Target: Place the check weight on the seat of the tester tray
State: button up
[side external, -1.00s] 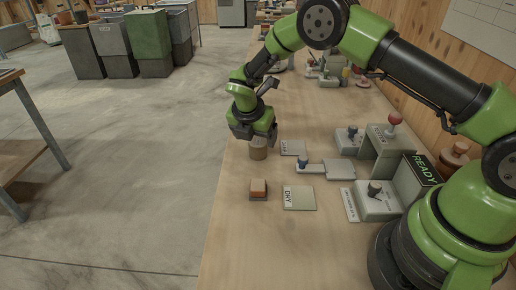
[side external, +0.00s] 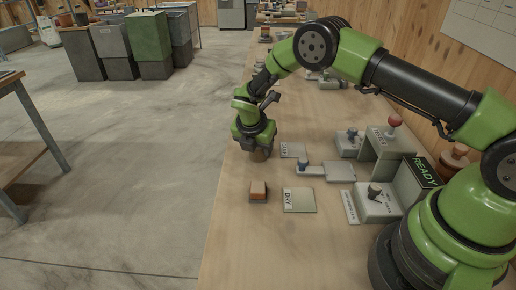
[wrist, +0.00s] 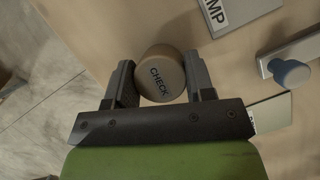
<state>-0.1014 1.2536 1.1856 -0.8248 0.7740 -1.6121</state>
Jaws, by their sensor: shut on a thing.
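The check weight (wrist: 160,74) is a round tan-brown cylinder with CHECK on its top. It sits between the two fingers of my gripper (wrist: 160,58), which is shut on it. In the side view, my gripper (side external: 256,139) covers most of the weight (side external: 260,155), low over the left edge of the bench. I cannot tell whether the weight touches the bench. What looks like the tester tray (side external: 340,171) is a flat grey plate with a blue-knobbed bar, to the right of my gripper. The blue knob (wrist: 291,74) also shows in the wrist view.
A DAMP plate (side external: 293,150) lies just right of my gripper. A grey box with a red knob (side external: 394,121) and a READY display (side external: 425,169) stand further right.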

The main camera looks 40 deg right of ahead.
notch_tip(320, 180, up, 9)
jog(key=shift+r, duration=0.45)
jog(key=shift+s+d+r+m, duration=0.1)
jog(key=shift+s+d+m, duration=0.15)
jog(key=shift+d+m, duration=0.05)
jog(key=s+d+m+g, duration=0.4)
jog(key=s+d+m, duration=0.3)
jog(key=s+m, duration=0.2)
jog(key=m+g+y, duration=0.2)
jog(key=m, duration=0.5)
send_over(346, 172)
jog(key=w, duration=0.1)
jog(key=f, duration=0.4)
jog(key=shift+w+a+f, duration=0.25)
jog(key=shift+a, duration=0.1)
jog(key=shift+f, duration=2.2)
